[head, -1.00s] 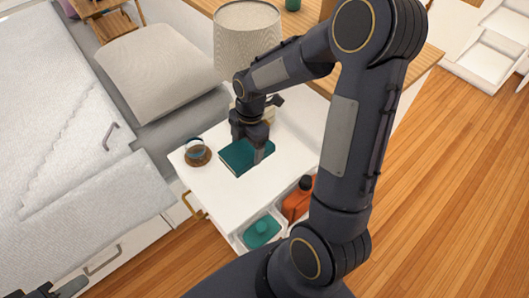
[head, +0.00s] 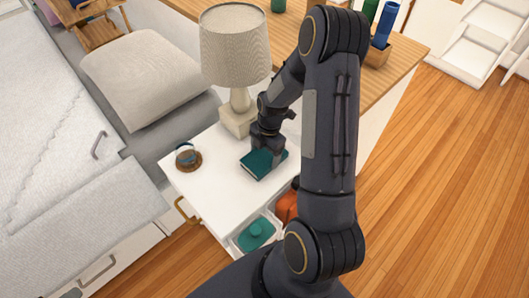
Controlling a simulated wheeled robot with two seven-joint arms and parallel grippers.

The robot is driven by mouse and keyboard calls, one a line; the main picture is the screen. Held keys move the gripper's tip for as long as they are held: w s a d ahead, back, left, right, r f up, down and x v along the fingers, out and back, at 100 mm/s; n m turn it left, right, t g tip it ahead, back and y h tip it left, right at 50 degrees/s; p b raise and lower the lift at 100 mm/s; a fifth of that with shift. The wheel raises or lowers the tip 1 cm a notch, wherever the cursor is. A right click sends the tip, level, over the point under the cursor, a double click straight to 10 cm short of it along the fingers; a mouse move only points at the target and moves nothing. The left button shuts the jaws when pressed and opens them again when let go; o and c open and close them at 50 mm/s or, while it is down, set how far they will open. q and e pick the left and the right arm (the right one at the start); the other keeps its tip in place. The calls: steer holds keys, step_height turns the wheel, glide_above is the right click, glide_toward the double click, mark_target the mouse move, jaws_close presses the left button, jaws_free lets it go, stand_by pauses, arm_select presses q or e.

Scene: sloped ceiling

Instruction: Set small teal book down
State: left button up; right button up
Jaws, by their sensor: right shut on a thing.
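The small teal book (head: 257,165) is over the white nightstand top (head: 216,188), to the right of the round brown coaster and in front of the lamp. My right gripper (head: 268,154) is shut on the book from above, near its far right side. The book looks roughly flat. I cannot tell for sure whether its underside touches the white top. The gripper and arm hide part of the book. My left gripper is not in view.
A lamp (head: 235,45) stands just behind my right gripper. A brown coaster (head: 188,160) with a small glass item sits at the left. The front of the white top is clear.

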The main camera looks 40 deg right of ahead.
mark_target(268, 152)
steer(key=shift+f, duration=0.1)
steer(key=o, duration=1.1)
steer(key=shift+c, duration=0.2)
steer(key=shift+r, duration=0.25)
step_height(268, 152, up, 12)
steer(key=d+p, duration=0.1)
steer(key=d, duration=0.1)
steer(key=s+a+r+m+t, duration=0.3)
steer(key=s+a+r+m, duration=0.45)
steer(key=r+m, duration=0.3)
steer(key=s+a+r+m+t+y, duration=0.2)
steer(key=s+a+r+m, duration=0.1)
steer(key=s+a+m, duration=0.5)
steer(key=shift+s+a+m+t, duration=0.35)
steer(key=shift+s+m, duration=0.35)
steer(key=shift+m, duration=0.45)
steer(key=shift+r, duration=0.2)
